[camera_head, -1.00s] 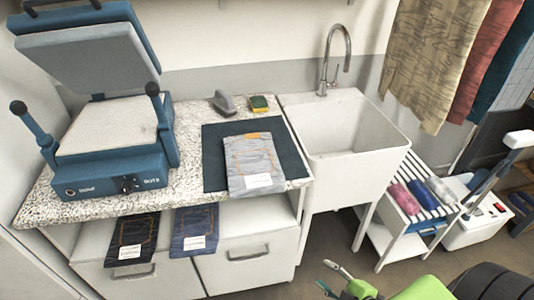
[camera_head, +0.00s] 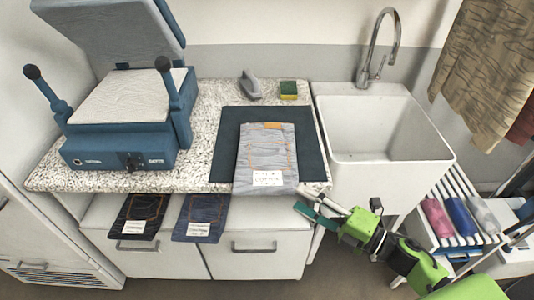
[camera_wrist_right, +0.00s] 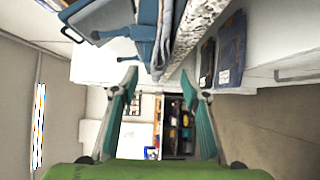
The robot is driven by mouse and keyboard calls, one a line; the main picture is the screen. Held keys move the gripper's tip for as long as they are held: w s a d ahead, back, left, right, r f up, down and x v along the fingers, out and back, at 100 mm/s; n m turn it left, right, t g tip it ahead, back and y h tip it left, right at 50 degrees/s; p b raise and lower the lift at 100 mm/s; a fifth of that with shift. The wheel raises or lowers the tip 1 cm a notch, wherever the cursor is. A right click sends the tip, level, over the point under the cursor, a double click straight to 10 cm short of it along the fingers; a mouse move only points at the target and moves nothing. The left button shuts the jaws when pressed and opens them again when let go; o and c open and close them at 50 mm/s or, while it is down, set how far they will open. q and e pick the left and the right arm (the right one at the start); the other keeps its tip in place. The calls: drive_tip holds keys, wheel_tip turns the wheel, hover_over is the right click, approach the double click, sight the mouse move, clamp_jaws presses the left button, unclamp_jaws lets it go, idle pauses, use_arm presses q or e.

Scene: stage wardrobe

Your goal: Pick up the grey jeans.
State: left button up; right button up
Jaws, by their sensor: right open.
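The grey jeans (camera_head: 267,155) lie folded flat on a dark teal mat (camera_head: 226,145) on the speckled countertop, with an orange patch at the far end and a white label near the front edge. My right gripper (camera_head: 309,204) is open and empty at the counter's front edge, just right of and below the jeans' near end, apart from them. In the right wrist view its two teal fingers (camera_wrist_right: 158,84) are spread wide with nothing between them. My left gripper is not in view.
A blue heat press (camera_head: 130,120) stands left on the counter. Black jeans (camera_head: 140,212) and dark blue jeans (camera_head: 201,213) lie on the lower ledge. A white sink (camera_head: 380,125) adjoins on the right. A slatted rack (camera_head: 470,215) holds coloured rolls. A sponge (camera_head: 288,90) lies behind the mat.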

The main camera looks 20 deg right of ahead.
sight(294, 196)
drive_tip(key=shift+w+a, duration=0.25)
drive_tip(key=shift+w, duration=0.1)
drive_tip(key=shift+w+a+r, duration=0.1)
drive_tip(key=shift+w+a, duration=0.2)
drive_tip(key=shift+w, duration=0.05)
drive_tip(key=p+x, duration=0.2)
drive_tip(key=x, duration=0.2)
drive_tip(key=shift+w, duration=0.1)
drive_tip(key=shift+w+a, duration=0.2)
clamp_jaws()
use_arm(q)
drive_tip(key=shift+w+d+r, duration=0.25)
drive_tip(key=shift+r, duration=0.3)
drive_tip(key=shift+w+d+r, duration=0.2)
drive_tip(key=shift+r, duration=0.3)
